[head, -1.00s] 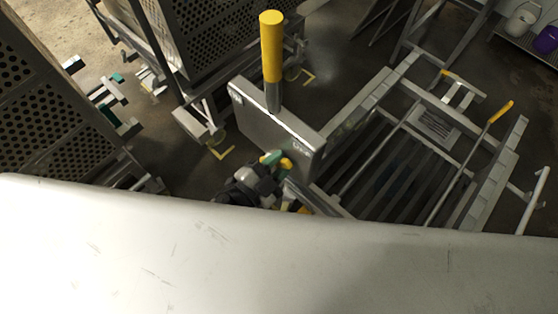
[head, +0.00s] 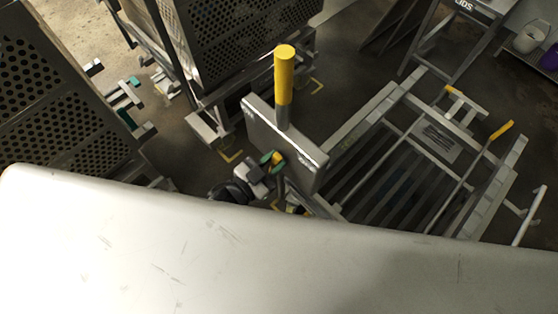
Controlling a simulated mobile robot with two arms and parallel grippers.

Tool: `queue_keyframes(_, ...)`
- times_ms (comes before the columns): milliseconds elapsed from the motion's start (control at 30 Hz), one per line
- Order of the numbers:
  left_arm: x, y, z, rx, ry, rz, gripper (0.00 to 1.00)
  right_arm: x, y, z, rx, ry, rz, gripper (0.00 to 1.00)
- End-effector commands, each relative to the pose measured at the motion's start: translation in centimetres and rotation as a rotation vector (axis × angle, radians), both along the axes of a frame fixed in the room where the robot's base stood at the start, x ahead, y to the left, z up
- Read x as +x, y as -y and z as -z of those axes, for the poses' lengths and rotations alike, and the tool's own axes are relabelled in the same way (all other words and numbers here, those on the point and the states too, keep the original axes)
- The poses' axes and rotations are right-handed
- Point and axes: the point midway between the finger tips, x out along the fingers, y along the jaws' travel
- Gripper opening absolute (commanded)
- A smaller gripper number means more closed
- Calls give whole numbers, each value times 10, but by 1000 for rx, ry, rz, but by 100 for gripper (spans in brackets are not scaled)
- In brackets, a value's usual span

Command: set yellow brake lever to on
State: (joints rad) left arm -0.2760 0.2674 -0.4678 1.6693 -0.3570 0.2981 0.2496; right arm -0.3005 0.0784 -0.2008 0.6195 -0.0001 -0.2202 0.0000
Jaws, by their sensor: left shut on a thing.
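A yellow-tipped brake lever (head: 278,157) shows beside the front face of an upright grey metal plate on the cart. Its grey rod (head: 282,190) runs down below the plate and stands nearly upright in the picture. My left gripper (head: 272,159), dark with green fingers, is shut on the yellow tip and hides part of it. The lower end of the lever is hidden behind my white body. My right gripper is not in view.
The grey plate (head: 262,125) carries a tall yellow-topped post (head: 284,75). The slatted cart frame (head: 385,190) extends right, with another yellow handle (head: 502,130). Perforated steel baskets (head: 215,45) stand behind and at the left. Dark floor lies between them.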

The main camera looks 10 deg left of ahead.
Motion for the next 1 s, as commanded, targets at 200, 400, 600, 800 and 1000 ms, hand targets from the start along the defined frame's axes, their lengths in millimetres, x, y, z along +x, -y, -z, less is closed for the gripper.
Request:
queue_keyframes(200, 4, -7, -1, -69, -53, -1, 0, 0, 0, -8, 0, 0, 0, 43)
queue_keyframes(400, 6, -8, -1, -94, -70, 0, 0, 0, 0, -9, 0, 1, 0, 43)
queue_keyframes(600, 6, -8, -1, -98, -71, 0, 0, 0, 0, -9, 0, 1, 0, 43)
queue_keyframes(800, 6, -8, -1, -97, -71, 0, 30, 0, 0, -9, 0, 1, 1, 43)
queue_keyframes(1000, 6, -8, -1, -97, -71, 0, 51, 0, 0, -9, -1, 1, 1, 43)
